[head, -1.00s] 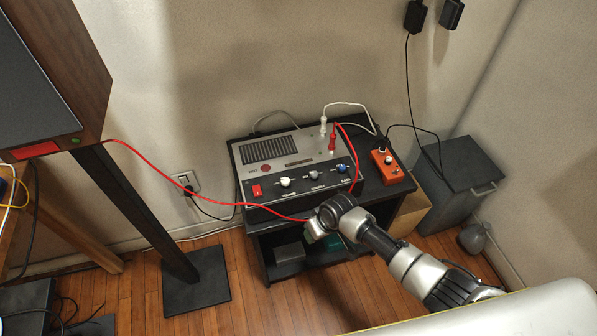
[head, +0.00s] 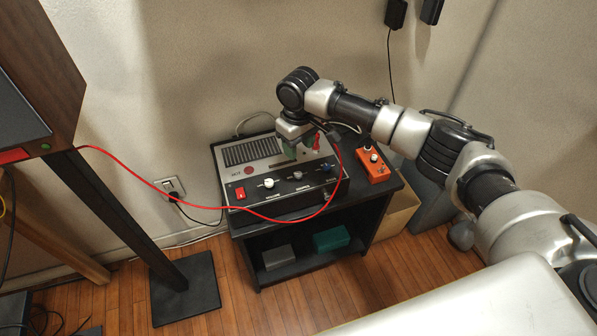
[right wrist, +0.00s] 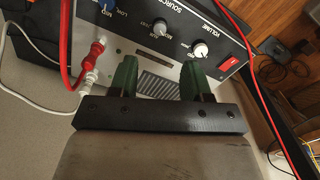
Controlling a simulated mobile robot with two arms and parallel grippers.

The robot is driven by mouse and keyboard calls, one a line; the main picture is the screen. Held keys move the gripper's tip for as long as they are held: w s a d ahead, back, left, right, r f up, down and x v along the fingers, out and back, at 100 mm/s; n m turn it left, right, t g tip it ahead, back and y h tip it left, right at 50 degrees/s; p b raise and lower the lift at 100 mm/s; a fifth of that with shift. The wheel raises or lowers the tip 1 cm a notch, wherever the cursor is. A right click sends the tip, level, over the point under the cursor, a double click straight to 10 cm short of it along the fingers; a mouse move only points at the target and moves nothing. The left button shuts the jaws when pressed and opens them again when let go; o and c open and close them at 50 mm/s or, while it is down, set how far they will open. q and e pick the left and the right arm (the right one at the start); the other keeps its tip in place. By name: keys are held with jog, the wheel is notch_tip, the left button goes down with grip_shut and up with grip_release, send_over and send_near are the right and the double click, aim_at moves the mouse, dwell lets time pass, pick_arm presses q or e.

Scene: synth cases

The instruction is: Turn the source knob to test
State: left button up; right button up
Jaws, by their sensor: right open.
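The source knob (head: 298,175) is the small grey middle knob on the front panel of the grey amplifier (head: 238,172). It also shows in the right wrist view (right wrist: 159,27), with lettering around it too blurred to read its setting. A white volume knob (head: 269,183) and a blue knob (head: 326,167) sit on either side. My right gripper (head: 300,149) is open and empty, its green fingers pointing down over the amplifier's top, behind the knob row. In the right wrist view my right gripper (right wrist: 158,78) is apart from the source knob. My left gripper is out of view.
A red plug (right wrist: 97,48) and a white plug (right wrist: 88,80) stand up beside the fingers. A red cable (head: 130,174) loops across the amplifier's front. An orange box (head: 373,166) stands right on the black stand (head: 240,228). A red switch (head: 240,193) is at the panel's left.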

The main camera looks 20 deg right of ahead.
aim_at(299, 174)
notch_tip(299, 174, down, 11)
jog(key=shift+r+b, duration=0.15)
jog(key=shift+b, duration=0.35)
grip_shut()
